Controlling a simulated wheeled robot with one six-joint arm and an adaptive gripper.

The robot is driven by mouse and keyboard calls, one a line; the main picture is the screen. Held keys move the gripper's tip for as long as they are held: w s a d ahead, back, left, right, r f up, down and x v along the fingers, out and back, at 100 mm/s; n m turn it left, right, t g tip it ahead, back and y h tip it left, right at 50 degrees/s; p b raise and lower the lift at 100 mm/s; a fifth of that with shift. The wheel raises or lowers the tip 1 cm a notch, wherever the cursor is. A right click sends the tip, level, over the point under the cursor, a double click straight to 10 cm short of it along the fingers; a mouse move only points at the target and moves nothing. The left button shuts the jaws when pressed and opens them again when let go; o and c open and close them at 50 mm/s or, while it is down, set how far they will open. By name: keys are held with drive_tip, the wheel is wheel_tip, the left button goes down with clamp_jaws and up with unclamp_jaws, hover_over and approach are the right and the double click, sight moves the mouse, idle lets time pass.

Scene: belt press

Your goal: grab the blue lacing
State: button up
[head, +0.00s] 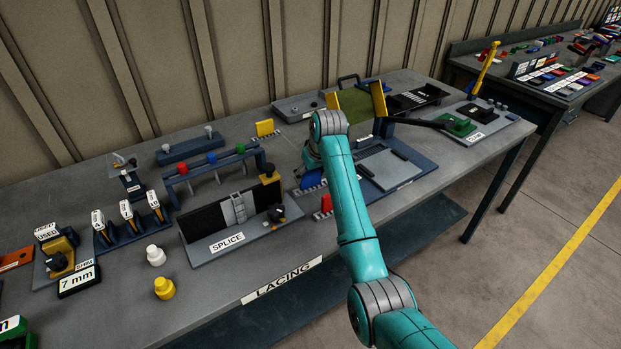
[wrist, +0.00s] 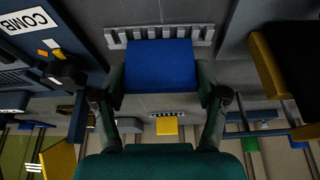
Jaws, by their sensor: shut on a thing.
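The blue lacing (wrist: 160,62) is a blue block with a row of grey teeth along one edge. In the wrist view it sits between the two fingers of my gripper (wrist: 160,88), one finger against each side. My gripper is shut on it. In the head view my teal arm hides most of the gripper and the lacing, just left of the press with the grey plate. I cannot tell whether the lacing touches the bench. A red lacing (head: 325,204) lies close in front of it, and a yellow lacing (head: 265,128) stands further back; the yellow one also shows in the wrist view (wrist: 167,125).
The plate press (head: 390,168) is close on the right. A rack with coloured knobs (head: 210,170) stands behind left.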

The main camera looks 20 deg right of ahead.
wheel_tip(320, 180, up, 10)
idle(0.5)
